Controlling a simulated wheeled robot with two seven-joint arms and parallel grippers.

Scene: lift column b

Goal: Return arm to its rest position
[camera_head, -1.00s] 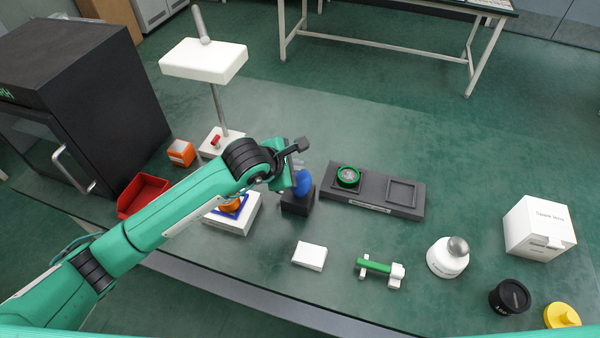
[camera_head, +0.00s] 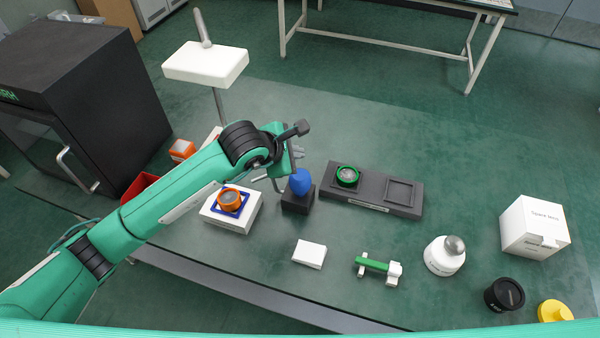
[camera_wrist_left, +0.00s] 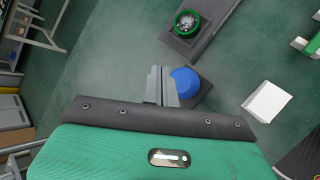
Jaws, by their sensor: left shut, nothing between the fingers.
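My left arm comes in from the left over the bench in the head view. Its gripper (camera_head: 296,153) is above and slightly behind the blue bulb (camera_head: 300,182), which sits on a black block (camera_head: 297,204). In the left wrist view the closed fingers (camera_wrist_left: 161,85) show in the middle, with the blue bulb (camera_wrist_left: 185,82) just to their right in the picture. Nothing is between the fingers. My right gripper is in neither view.
A white stand (camera_head: 205,65) rises behind the arm. A black oven-like box (camera_head: 85,95) is at the left. A scale (camera_head: 243,217) with an orange-rimmed dish (camera_head: 230,199) is near the forearm. A dark two-place holder (camera_head: 370,198) with a green ring (camera_head: 347,176) lies to the right.

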